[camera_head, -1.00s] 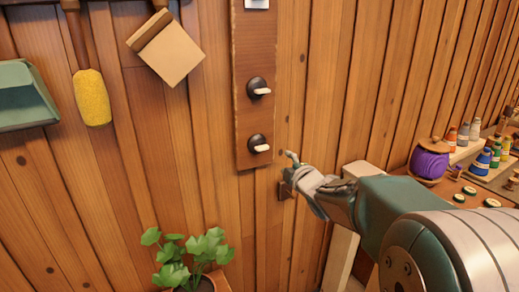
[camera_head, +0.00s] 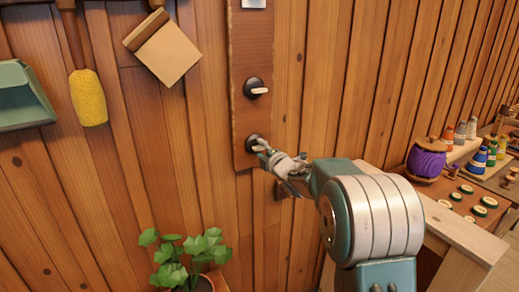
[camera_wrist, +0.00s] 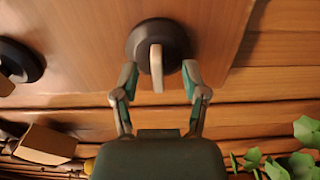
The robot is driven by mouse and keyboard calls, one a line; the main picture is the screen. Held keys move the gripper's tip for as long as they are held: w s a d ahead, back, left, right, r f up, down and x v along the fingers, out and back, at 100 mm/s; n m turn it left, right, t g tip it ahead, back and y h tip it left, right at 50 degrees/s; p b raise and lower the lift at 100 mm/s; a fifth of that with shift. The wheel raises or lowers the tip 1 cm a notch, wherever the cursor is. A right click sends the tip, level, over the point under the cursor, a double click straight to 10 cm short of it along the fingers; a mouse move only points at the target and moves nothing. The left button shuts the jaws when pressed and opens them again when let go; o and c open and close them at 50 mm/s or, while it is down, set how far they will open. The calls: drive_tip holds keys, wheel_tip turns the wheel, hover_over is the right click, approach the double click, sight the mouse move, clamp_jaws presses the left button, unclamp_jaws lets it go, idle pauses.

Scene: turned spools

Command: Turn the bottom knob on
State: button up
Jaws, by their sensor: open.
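The bottom knob (camera_head: 252,143) is a dark round base with a pale lever, low on a brown wooden board (camera_head: 240,60) on the wall. In the wrist view the bottom knob (camera_wrist: 157,62) shows its pale lever standing out between my fingertips. My gripper (camera_head: 263,148) is at the knob in the head view and partly hides it. In the wrist view my gripper (camera_wrist: 160,78) is open, one finger on each side of the lever, with a gap on both sides. The upper knob (camera_head: 256,88) has its lever pointing right.
A potted plant (camera_head: 190,258) stands below at the left. A brush, a yellow duster (camera_head: 88,98) and a green dustpan (camera_head: 22,95) hang at the left. A workbench with a purple spool (camera_head: 427,160) and several bottles is at the right.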

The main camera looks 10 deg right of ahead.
drive_tip(key=shift+w+a, duration=0.2)
drive_tip(key=shift+w, duration=0.4)
drive_tip(key=shift+s, duration=0.1)
clamp_jaws()
